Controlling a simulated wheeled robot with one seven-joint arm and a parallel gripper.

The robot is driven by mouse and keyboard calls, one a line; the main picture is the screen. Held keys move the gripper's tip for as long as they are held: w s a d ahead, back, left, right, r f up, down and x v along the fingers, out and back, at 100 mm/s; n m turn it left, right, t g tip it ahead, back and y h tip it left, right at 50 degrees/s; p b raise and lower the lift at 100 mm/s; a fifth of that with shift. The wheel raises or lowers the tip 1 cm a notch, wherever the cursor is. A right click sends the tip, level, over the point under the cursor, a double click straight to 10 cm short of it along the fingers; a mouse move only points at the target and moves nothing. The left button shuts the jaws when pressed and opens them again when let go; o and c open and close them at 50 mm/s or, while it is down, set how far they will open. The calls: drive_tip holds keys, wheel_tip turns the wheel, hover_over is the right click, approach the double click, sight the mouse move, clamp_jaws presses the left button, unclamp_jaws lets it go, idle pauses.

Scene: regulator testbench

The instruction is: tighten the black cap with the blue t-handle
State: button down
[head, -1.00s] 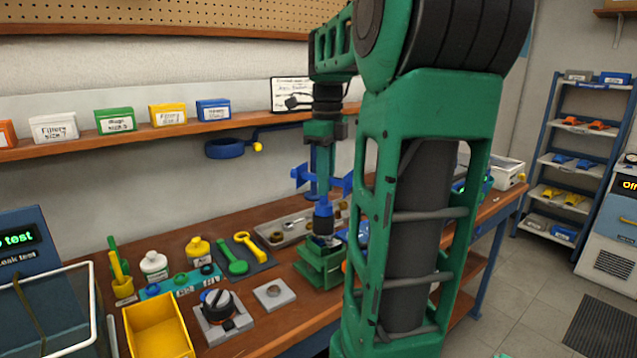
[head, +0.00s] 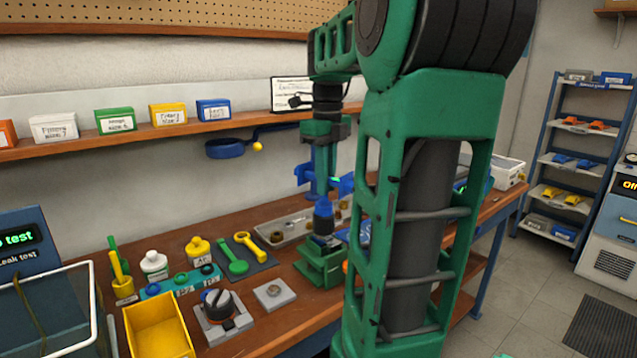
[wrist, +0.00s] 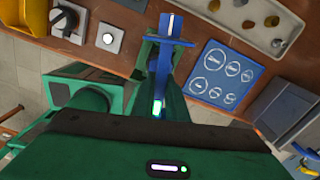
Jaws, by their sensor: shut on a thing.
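My gripper (head: 322,158) points down over the bench and is shut on the blue T-handle (head: 343,183). The handle's crossbar sticks out on both sides of the fingers. Its blue lower end (head: 323,207) sits upright on a dark part (head: 323,225), which looks like the black cap, above the green vise (head: 320,265). In the wrist view the T-handle (wrist: 168,41) shows at the top middle, with a small green light below it. The cap is hidden there, and I cannot tell how far it is seated.
A grey tray (head: 290,232) of small parts lies behind the vise. To the left are a black knob on a grey plate (head: 218,312), a small grey block (head: 273,294) and a yellow bin (head: 157,325). A blue mat with white outlines (wrist: 216,75) lies beside the handle.

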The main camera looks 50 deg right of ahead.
drive_tip(key=shift+n, duration=0.3)
drive_tip(key=shift+r, duration=1.55)
drive_tip(key=shift+d+r, duration=0.1)
drive_tip(key=shift+r, duration=2.4)
